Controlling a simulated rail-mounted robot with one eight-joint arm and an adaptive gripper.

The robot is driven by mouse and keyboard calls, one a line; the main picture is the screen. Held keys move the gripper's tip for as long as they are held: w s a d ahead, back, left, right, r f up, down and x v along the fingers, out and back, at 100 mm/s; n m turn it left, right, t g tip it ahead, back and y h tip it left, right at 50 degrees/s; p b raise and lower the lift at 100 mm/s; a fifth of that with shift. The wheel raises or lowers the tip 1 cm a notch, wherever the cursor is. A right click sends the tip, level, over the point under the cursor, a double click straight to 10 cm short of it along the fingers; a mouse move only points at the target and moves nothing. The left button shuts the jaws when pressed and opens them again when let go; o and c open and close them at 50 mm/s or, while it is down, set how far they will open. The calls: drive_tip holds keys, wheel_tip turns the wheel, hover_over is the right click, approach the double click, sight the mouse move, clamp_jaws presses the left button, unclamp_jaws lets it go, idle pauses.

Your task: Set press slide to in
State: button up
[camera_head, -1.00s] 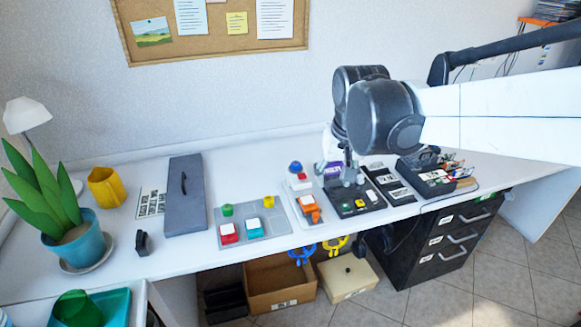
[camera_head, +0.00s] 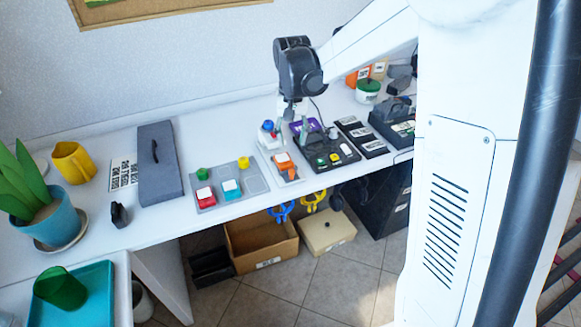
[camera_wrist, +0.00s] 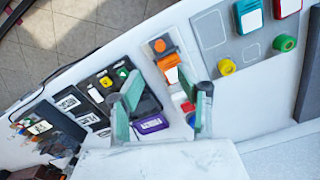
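The likely press is a narrow white unit (camera_head: 276,153) on the desk, with an orange block, a white label, a red part and a blue dome (camera_head: 267,125). In the wrist view its orange slide-like block (camera_wrist: 168,60) lies beyond the fingers, with a round orange end. I cannot tell whether the slide is in or out. My gripper (camera_head: 291,128) is above the back of this unit. In the wrist view my gripper (camera_wrist: 164,104) is open and empty, its green-padded fingers spread. The red part (camera_wrist: 188,107) shows between the fingers; the blue dome is partly hidden by the right finger.
A black control panel (camera_head: 331,153) with coloured buttons stands right of the unit. A grey board (camera_head: 257,182) with coloured blocks is to the left. A purple-labelled item (camera_wrist: 151,125) lies close by. Blue (camera_head: 281,211) and yellow (camera_head: 313,200) hooks hang at the desk's front edge.

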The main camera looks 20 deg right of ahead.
sight(292, 171)
wheel_tip(292, 171, down, 12)
drive_tip(key=shift+f+b, duration=0.15)
drive_tip(key=shift+b, duration=0.75)
clamp_jaws()
